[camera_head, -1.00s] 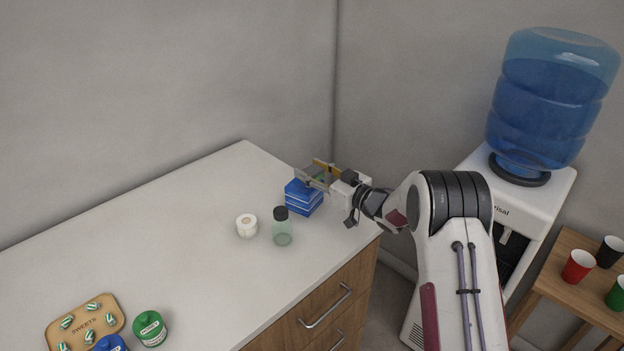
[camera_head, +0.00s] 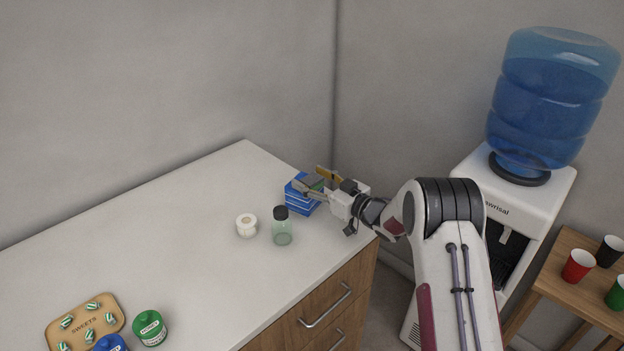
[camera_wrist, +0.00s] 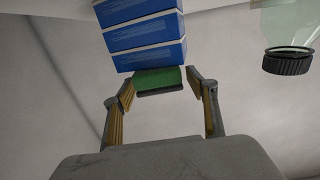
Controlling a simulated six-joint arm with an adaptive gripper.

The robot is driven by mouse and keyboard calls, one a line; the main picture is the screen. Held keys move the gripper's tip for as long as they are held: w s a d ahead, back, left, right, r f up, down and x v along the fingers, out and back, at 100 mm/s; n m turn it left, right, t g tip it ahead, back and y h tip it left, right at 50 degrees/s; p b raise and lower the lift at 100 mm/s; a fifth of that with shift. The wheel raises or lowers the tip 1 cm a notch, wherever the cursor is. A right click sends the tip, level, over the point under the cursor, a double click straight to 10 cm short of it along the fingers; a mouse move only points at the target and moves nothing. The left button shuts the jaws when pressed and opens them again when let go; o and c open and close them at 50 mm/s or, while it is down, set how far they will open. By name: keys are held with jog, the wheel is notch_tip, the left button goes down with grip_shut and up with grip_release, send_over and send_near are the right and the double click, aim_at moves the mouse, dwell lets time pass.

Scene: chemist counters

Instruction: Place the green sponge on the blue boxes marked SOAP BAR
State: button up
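The blue boxes (camera_head: 299,201) marked SOAP BAR are stacked near the counter's far right corner. They also show at the top of the wrist view (camera_wrist: 148,35), which looks inverted. The green sponge (camera_wrist: 160,78) lies against the stack's top face, with a dark grey layer along one edge. In the head view a bit of green (camera_head: 318,184) shows between the fingers. My gripper (camera_head: 311,181) is at the top of the stack. In the wrist view its fingers (camera_wrist: 161,84) are spread on both sides of the sponge, with small gaps visible.
A clear bottle with a black cap (camera_head: 282,228) and a white roll (camera_head: 246,225) stand just in front of the boxes. A sweets board (camera_head: 84,322), a green jar (camera_head: 150,328) and a blue one (camera_head: 110,343) are at front left. The counter's middle (camera_head: 150,240) is clear.

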jog(key=shift+r, duration=0.15)
jog(key=shift+s+d, duration=0.5)
jog(key=shift+d, duration=0.05)
jog(key=v, duration=1)
jog(key=shift+s+d, duration=0.15)
jog(key=shift+s, duration=0.05)
jog(key=shift+r, duration=0.1)
jog(key=shift+r, duration=0.1)
dwell(0.3)
